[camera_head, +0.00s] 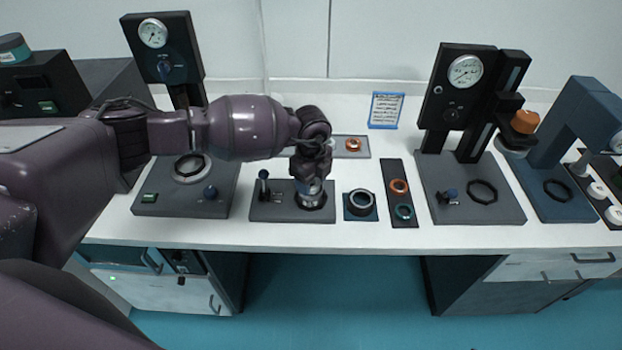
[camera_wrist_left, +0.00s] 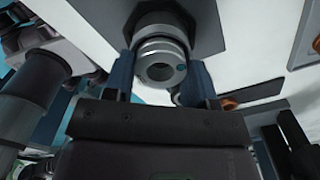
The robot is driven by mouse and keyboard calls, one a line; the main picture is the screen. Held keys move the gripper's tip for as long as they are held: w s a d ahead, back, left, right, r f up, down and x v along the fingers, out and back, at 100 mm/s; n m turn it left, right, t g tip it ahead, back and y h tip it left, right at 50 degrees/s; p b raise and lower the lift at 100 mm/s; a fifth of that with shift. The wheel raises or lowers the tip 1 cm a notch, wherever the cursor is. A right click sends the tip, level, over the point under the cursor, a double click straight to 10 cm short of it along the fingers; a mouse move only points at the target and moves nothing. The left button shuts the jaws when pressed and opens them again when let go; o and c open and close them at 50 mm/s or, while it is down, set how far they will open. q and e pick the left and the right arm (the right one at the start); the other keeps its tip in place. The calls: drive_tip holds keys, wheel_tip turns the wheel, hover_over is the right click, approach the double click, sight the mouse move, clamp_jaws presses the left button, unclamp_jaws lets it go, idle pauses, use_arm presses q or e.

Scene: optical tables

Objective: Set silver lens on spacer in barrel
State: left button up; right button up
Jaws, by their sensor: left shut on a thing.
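My left gripper (camera_head: 309,180) points down over a small dark fixture plate (camera_head: 268,213). In the left wrist view, its two blue fingers (camera_wrist_left: 160,82) close on either side of a silver stepped round piece (camera_wrist_left: 158,50) with a dark centre. I cannot tell whether this is the lens or the barrel. A dark faceted collar (camera_wrist_left: 166,22) lies behind it. In the head view, silver metal (camera_head: 311,201) shows below the fingertips, inside a dark ring on the plate. The spacer cannot be made out. My right gripper is out of view.
A silver-and-black ring (camera_head: 361,201) sits on a small square tray right of the gripper. A narrow dark tray (camera_head: 394,172) holds an orange and a teal ring. Gauge stands (camera_head: 469,100) rise at left and right. A framed card (camera_head: 385,110) stands behind. The white front strip is clear.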

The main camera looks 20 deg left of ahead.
use_arm(q)
drive_tip(key=o, duration=1)
